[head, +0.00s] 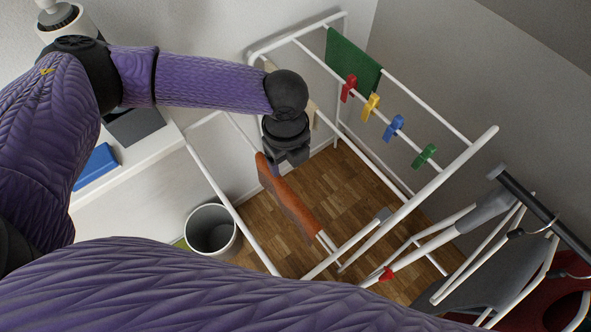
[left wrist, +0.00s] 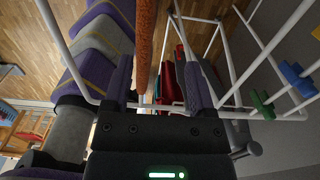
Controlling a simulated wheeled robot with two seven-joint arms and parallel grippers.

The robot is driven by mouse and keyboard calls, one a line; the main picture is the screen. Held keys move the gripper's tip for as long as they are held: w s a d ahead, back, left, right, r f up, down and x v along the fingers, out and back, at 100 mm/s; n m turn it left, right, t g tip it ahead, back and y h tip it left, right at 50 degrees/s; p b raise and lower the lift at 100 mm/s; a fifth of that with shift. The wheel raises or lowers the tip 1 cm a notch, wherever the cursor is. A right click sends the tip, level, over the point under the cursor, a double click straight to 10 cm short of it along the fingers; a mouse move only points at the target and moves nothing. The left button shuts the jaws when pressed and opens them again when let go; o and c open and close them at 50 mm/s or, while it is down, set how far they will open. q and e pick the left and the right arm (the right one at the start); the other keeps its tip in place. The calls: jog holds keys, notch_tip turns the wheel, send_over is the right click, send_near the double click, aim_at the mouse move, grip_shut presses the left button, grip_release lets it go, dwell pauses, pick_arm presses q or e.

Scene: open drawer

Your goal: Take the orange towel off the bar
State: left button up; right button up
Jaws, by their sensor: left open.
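The orange towel (head: 290,203) hangs over a bar of the white drying rack (head: 452,172), seen mostly from above as a narrow slanting strip. My left gripper (head: 289,157) is above the towel's far upper end in the head view. In the left wrist view, the two fingers (left wrist: 160,88) are apart, and the orange towel (left wrist: 145,45) runs as an upright strip in line with the gap between them, nearer the left finger. I cannot tell whether the towel touches a finger. My right gripper is out of view.
A green cloth (head: 352,55) and red, yellow (head: 370,106), blue and green clothespins are on the rack's other bars. A grey bin (head: 211,231) stands on the floor to the left. A white shelf holds a blue object (head: 96,166). A chair is at lower right.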

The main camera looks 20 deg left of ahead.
aim_at(287, 189)
pick_arm(q)
jog(key=s+f, duration=0.1)
jog(key=s+f+b, duration=0.1)
jog(key=f, duration=0.1)
jog(key=shift+s+f, duration=0.2)
jog(key=f, duration=0.1)
jog(key=f+b, duration=0.1)
jog(key=f, duration=0.1)
jog(key=f+b, duration=0.1)
jog(key=f, duration=0.1)
jog(key=shift+s+d+f, duration=0.1)
jog(key=shift+s+d, duration=0.1)
jog(key=shift+s, duration=0.05)
jog(key=shift+f, duration=0.25)
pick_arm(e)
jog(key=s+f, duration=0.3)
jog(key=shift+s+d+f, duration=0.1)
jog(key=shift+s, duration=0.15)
pick_arm(q)
grip_shut()
jog(key=shift+r, duration=0.1)
